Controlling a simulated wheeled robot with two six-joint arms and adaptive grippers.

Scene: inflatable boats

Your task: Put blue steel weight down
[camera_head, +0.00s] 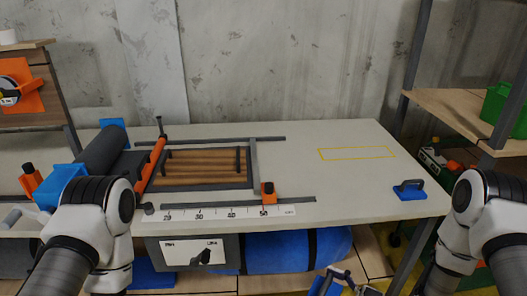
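The blue steel weight (409,192) rests flat on the right front part of the pale worktable (350,190). It is a blue block with a dark handle on top, and no gripper touches it.
A yellow outlined rectangle (357,153) on the table is empty. A wooden slatted frame (200,168), an orange slider (268,191) and a dark roller (102,148) occupy the left. A shelf (455,108) stands right.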

